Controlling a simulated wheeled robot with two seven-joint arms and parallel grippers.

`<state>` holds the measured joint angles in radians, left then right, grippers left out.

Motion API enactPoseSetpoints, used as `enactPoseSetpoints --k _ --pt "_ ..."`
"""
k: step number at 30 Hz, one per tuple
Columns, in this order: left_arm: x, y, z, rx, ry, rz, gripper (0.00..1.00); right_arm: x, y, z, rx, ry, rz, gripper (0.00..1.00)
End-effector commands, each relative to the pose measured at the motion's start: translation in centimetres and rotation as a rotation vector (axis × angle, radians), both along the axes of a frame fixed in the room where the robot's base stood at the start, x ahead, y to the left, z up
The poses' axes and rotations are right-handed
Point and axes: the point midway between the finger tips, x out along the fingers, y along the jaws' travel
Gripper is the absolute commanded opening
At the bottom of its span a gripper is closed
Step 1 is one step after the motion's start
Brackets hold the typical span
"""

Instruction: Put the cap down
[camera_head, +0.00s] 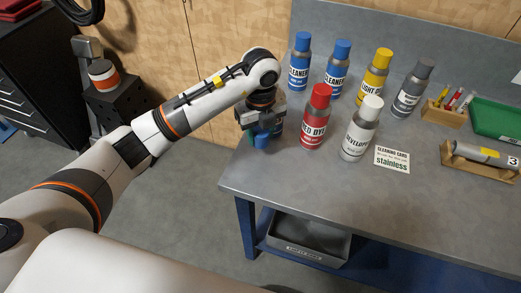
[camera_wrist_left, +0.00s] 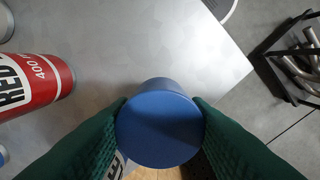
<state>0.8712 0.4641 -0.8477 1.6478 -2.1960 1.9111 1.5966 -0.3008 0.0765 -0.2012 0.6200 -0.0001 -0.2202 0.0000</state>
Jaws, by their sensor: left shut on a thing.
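My left gripper (camera_head: 262,131) is shut on a blue cap (camera_head: 262,142) over the left end of the grey workbench (camera_head: 325,187). In the left wrist view the round blue cap (camera_wrist_left: 160,128) sits between the green finger pads. I cannot tell whether the cap touches the bench. The red RED DYE can (camera_head: 315,117) stands just right of the gripper; it also shows in the left wrist view (camera_wrist_left: 40,85). The white DEVELOPER can (camera_head: 360,130) stands right of it. My right gripper is out of view.
Two blue CLEANER cans (camera_head: 299,64) (camera_head: 336,72), a yellow can (camera_head: 374,77) and a grey can (camera_head: 410,90) stand behind. A small sign (camera_head: 392,160) lies right of DEVELOPER. The bench front is clear. A grey bin (camera_head: 308,243) is below.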

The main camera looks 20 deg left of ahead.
Motion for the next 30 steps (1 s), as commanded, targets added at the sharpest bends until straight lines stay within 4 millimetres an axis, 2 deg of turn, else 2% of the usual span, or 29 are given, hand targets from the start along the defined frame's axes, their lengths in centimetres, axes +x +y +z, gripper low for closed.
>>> enactPoseSetpoints --k 3,11,16,27,28,30 --pt "-0.1 0.0 -1.9 0.001 0.004 -0.001 0.21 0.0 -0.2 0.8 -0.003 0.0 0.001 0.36" --pt "-0.1 0.0 -4.2 0.0 0.003 -0.002 0.21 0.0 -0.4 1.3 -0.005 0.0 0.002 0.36" --pt "-0.1 0.0 -6.5 0.0 0.003 -0.002 0.21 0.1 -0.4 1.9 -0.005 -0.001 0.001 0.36" --pt "0.0 0.0 -7.3 0.0 -0.001 -0.004 0.21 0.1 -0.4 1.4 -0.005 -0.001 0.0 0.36" --pt "0.0 0.0 -7.2 0.0 -0.001 -0.004 0.45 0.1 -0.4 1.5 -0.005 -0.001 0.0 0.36" --pt "0.0 0.0 -7.1 0.0 -0.001 -0.004 0.57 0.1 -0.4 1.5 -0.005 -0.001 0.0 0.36"
